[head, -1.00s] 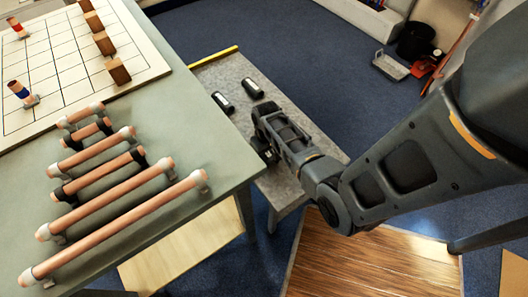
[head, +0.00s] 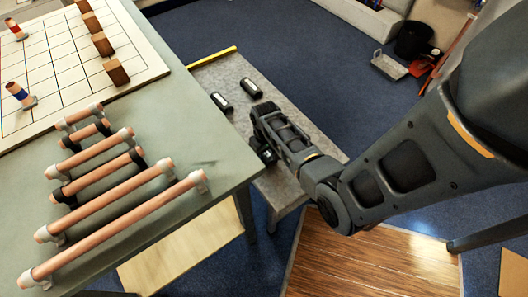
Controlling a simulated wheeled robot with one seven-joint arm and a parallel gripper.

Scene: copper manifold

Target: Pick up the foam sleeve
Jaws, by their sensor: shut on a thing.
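Two dark foam sleeves with pale bands, one on the left (head: 221,102) and one on the right (head: 251,87), lie apart on the grey bench (head: 232,68). My gripper (head: 264,148) is over the near part of this bench, close to the green table's edge, and points down. It is shut on a dark thing (head: 267,156), which looks like another foam sleeve. My fingers and wrist hide most of it, and I cannot tell whether it touches the bench.
The green table (head: 190,140) at left holds several copper pipes on clips and a white gridded board (head: 70,75) with brown blocks. Its edge is close to my gripper. A yellow strip (head: 213,57) lies along the bench's far edge. Open blue floor lies beyond the bench.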

